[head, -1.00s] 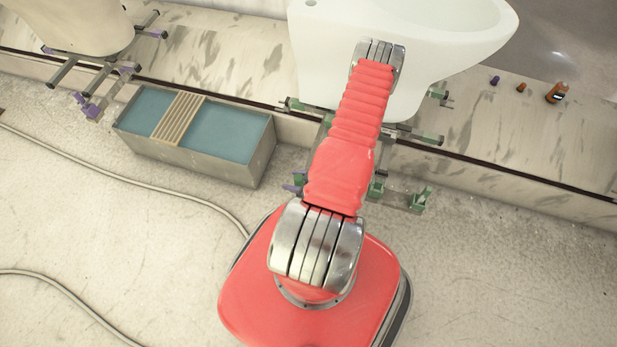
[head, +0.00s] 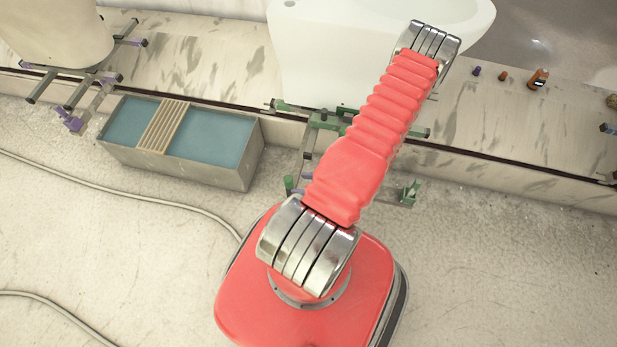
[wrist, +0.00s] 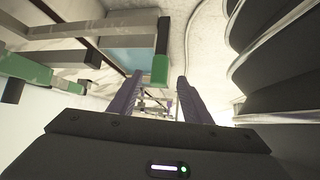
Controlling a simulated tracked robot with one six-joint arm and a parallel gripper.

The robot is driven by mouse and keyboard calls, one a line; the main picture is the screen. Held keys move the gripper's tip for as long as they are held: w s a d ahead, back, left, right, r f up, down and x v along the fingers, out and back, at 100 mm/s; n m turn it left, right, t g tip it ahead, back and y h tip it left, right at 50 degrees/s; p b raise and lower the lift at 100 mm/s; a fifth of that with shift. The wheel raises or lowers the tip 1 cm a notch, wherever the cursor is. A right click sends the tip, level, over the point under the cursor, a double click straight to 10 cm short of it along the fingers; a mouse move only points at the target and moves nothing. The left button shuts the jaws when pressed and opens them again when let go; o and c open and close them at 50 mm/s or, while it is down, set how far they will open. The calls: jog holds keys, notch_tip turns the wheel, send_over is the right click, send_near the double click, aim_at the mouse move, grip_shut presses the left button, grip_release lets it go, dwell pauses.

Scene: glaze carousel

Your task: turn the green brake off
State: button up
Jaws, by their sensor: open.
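A stand of grey bars with green parts (head: 330,120) sits below the large white basin (head: 330,70). A small green bracket (head: 409,192) is at its lower right, and a small green piece (head: 289,184) is at its lower left. I cannot tell for sure which is the brake, or its setting. In the wrist view a green block (wrist: 160,69) on a bar end is just beyond my fingers, and another green part (wrist: 25,68) is at left. My gripper (wrist: 157,88) is open, with nothing visible between its fingers. It is hidden in the head view.
A grey trough of blue liquid (head: 210,140) with a wooden slat rack stands at left. A second stand with purple parts (head: 72,122) is at upper left. Small bottles (head: 538,78) stand on the ledge at right. A cable (head: 120,194) crosses the floor.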

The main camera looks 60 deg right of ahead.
jog(key=shift+v, duration=0.9)
